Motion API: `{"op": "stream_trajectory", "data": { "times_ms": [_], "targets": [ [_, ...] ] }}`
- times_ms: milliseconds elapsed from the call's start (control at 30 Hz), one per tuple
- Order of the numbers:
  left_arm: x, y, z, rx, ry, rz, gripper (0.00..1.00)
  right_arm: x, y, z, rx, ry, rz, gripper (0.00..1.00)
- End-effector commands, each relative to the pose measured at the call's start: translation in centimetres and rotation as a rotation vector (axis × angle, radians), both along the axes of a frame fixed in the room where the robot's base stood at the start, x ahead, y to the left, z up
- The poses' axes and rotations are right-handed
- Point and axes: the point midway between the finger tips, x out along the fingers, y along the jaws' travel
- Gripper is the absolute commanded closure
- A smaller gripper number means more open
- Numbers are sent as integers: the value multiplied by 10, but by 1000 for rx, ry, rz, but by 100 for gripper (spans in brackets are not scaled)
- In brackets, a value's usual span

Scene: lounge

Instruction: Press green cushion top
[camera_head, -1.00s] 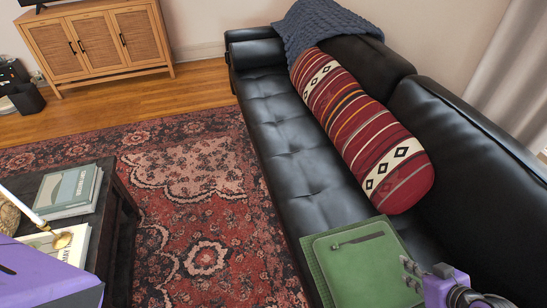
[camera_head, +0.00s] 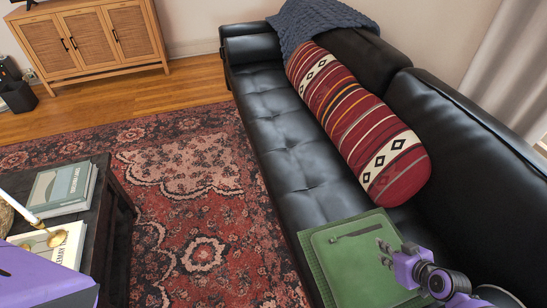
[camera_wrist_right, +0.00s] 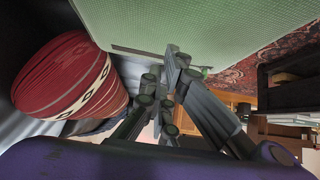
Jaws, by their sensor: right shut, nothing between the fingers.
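The green cushion (camera_head: 350,268) lies on the black sofa seat at the lower right of the head view. It has a dark strip across its upper part. My right gripper (camera_head: 385,254) is shut and empty over the cushion's right part. In the right wrist view the cushion (camera_wrist_right: 205,28) fills the top, and the closed fingertips (camera_wrist_right: 172,58) point towards it. I cannot tell whether they touch it. My left gripper is out of view; only a purple part of my left arm shows at the lower left.
A red striped bolster (camera_head: 360,120) lies along the black sofa (camera_head: 290,150), beyond the cushion. A blue knitted throw (camera_head: 310,22) hangs over the far backrest. A dark table (camera_head: 118,215) with books (camera_head: 62,190) stands at the left. Patterned rug lies between.

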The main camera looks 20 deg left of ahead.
Motion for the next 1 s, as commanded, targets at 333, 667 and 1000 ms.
{"op": "stream_trajectory", "data": {
  "times_ms": [333,667,1000],
  "targets": [
    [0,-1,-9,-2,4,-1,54,0,0,-38,1,0,-1,100],
    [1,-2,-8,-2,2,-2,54,0,-1,-39,0,0,0,100],
    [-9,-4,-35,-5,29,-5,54,-4,-1,-69,0,7,0,100]
  ]
}}
